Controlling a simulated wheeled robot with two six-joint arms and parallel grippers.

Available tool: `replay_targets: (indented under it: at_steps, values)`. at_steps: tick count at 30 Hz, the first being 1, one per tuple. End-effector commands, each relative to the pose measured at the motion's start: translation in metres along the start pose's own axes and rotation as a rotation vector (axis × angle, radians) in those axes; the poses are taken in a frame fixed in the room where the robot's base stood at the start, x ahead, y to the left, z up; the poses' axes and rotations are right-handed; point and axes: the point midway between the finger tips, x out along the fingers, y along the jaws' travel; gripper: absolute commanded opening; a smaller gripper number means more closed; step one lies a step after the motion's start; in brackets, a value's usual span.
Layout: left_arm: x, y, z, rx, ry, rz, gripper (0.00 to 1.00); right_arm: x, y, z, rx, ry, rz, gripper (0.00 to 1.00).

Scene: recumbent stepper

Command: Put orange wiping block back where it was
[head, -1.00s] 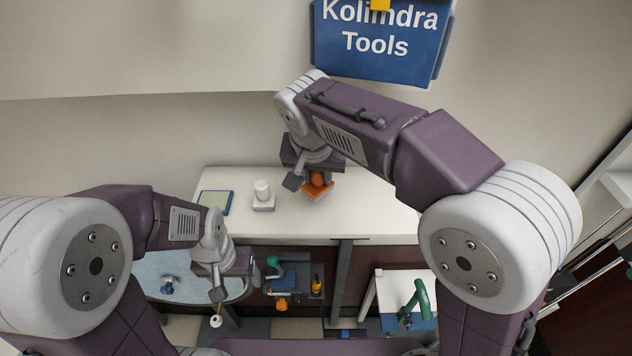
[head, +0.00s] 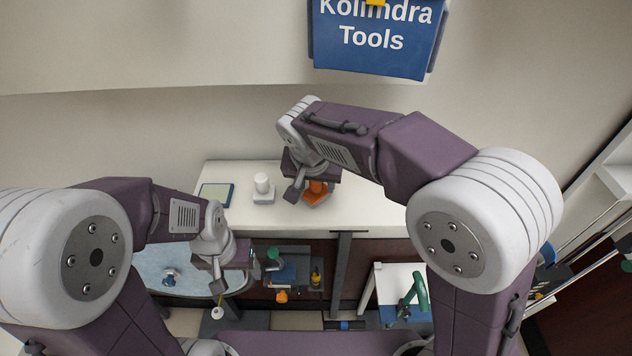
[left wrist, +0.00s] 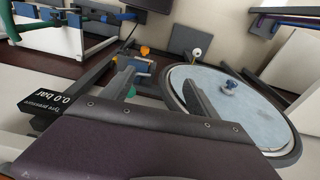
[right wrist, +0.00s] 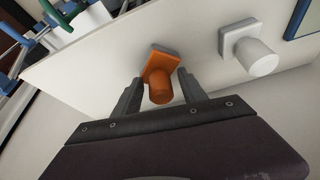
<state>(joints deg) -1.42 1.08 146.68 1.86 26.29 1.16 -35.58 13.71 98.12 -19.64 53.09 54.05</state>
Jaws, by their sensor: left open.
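The orange wiping block (head: 316,198), a plate with a round knob, is at the white counter's right half. My right gripper (head: 308,184) is over it and hides part of it in the head view. In the right wrist view the orange block (right wrist: 160,68) is between the two fingers of my right gripper (right wrist: 159,76). The fingertips are close to the plate's sides; whether they touch is unclear. My left gripper (left wrist: 123,86) is open and empty, lower left in the head view, near the round blue-topped table (left wrist: 215,90).
A white block with a knob (head: 263,190) stands left of the orange one on the counter (head: 380,215). A dark-framed flat panel (head: 216,195) lies farther left. A shelf with tools (head: 290,272) is below the counter. The counter's right part is clear.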

Motion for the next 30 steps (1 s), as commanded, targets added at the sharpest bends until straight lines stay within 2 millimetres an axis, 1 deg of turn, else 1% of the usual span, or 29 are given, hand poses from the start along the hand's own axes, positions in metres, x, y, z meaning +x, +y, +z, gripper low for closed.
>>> replay_targets:
  at_steps: [5,8,9,11,18,21,25,30]
  values:
    - [0.0,0.0,0.0,0.0,0.0,0.0,0.69,0.0,0.0,0.0,0.0,0.0,0.0,0.49]
    - [-0.006,0.0,-0.001,0.0,0.0,0.0,0.69,-0.007,0.0,-0.003,0.0,0.0,0.0,0.49]
    - [-0.002,0.0,0.0,0.0,0.0,0.0,0.69,-0.009,-0.001,-0.002,0.0,0.003,-0.003,0.49]
    - [0.0,0.0,0.0,0.0,0.0,0.0,0.69,-0.021,-0.001,-0.002,0.0,0.004,-0.004,0.49]
    - [0.003,0.0,0.0,0.0,0.0,0.0,0.69,-0.085,-0.001,-0.002,0.0,0.005,-0.005,0.49]
    - [0.003,0.0,0.0,0.0,0.0,0.0,0.69,-0.104,-0.001,-0.002,-0.001,0.003,-0.003,0.49]
    - [0.002,0.0,0.0,0.0,0.0,0.0,0.69,-0.119,-0.001,-0.002,0.0,0.001,-0.001,0.49]
    - [0.002,0.0,0.0,0.0,0.0,0.0,0.69,-0.124,0.0,-0.001,0.0,0.0,0.0,0.49]
